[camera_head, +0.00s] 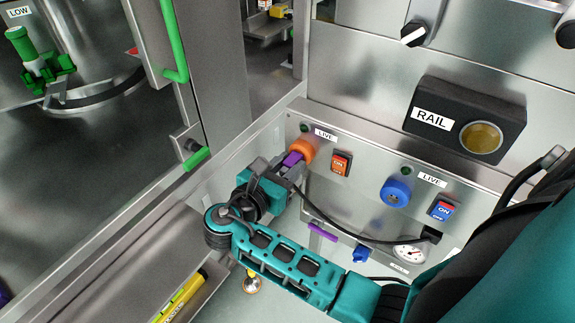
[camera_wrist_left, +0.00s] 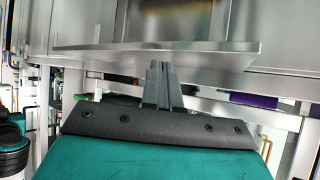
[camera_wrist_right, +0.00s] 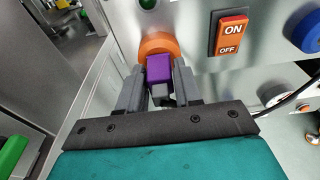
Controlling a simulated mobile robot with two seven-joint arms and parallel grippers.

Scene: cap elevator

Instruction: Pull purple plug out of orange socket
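The orange socket (camera_head: 303,149) is on the metal panel under a LIVE label, and it also shows in the right wrist view (camera_wrist_right: 158,45). The purple plug (camera_head: 292,159) sits against the socket's front and appears seated in it. My right gripper (camera_head: 284,168) is at the plug. In the right wrist view the purple plug (camera_wrist_right: 159,68) lies between the two fingers, with no clear gap on either side, so it looks gripped. My left gripper (camera_wrist_left: 160,72) shows only in its own wrist view, its fingers together and empty near a metal ledge.
An orange switch (camera_head: 341,163) is right of the orange socket. A blue socket (camera_head: 396,192) and blue switch (camera_head: 442,210) are further right. A black cable (camera_head: 350,236) runs below. A purple bar (camera_head: 322,232) and gauge (camera_head: 408,253) are lower down. A metal wall edge (camera_head: 215,160) stands left.

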